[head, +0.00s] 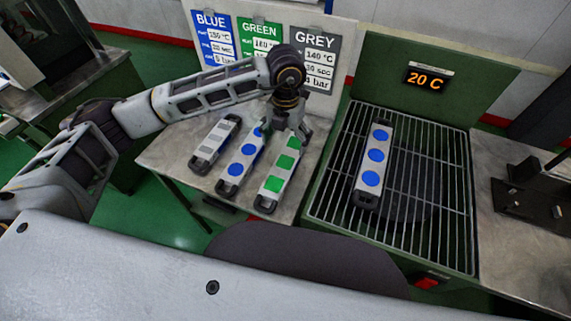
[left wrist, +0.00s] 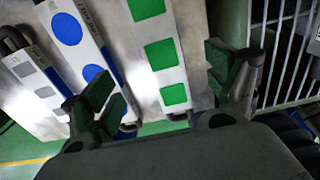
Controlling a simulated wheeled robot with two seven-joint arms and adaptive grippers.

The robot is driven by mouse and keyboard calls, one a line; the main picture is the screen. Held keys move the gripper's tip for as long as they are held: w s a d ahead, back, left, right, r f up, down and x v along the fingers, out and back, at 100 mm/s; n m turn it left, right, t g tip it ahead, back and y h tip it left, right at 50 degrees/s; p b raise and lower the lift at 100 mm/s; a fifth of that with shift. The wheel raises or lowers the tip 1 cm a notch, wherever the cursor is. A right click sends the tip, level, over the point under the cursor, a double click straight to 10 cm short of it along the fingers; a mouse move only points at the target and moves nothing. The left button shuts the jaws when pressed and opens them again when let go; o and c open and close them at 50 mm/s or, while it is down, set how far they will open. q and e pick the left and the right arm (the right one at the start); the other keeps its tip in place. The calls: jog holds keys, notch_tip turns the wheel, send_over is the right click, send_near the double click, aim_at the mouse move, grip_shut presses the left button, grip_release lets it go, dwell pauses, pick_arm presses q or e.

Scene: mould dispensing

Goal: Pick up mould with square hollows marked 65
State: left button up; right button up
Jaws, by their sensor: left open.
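A mould with green square hollows (head: 278,178) lies on the left table and also shows in the left wrist view (left wrist: 184,75). A mould with grey square hollows (head: 215,141) lies further left on the same table and shows at the left of the wrist view (left wrist: 44,98). I cannot read a 65 on either. My left gripper (head: 285,131) is open and empty over the far part of the green mould. In the left wrist view its two fingers (left wrist: 165,92) stand on either side of the green mould, apart from it. My right gripper is not in view.
A mould with blue round hollows (head: 240,160) lies between the grey and green ones. Another blue round one (head: 376,154) lies on the wire rack (head: 430,190) to the right. BLUE, GREEN and GREY signs (head: 260,42) stand behind. A display (head: 426,79) reads 20 C.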

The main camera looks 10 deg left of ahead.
pick_arm(q)
send_over(286, 162)
jog(key=shift+w+a+f, duration=0.1)
jog(key=shift+f, duration=1)
jog(key=shift+w+f, duration=0.1)
jog(key=shift+f, duration=0.95)
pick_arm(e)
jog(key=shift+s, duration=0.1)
pick_arm(q)
jog(key=shift+f, duration=0.1)
jog(key=shift+s+f, duration=0.15)
jog(key=shift+f, duration=0.45)
notch_tip(286, 162, down, 3)
jog(key=shift+s+r, duration=0.1)
jog(key=shift+r, duration=0.05)
jog(key=shift+f, duration=0.55)
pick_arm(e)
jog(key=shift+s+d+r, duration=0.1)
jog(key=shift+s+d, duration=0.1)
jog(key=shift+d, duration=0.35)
pick_arm(q)
jog(key=shift+c, duration=0.5)
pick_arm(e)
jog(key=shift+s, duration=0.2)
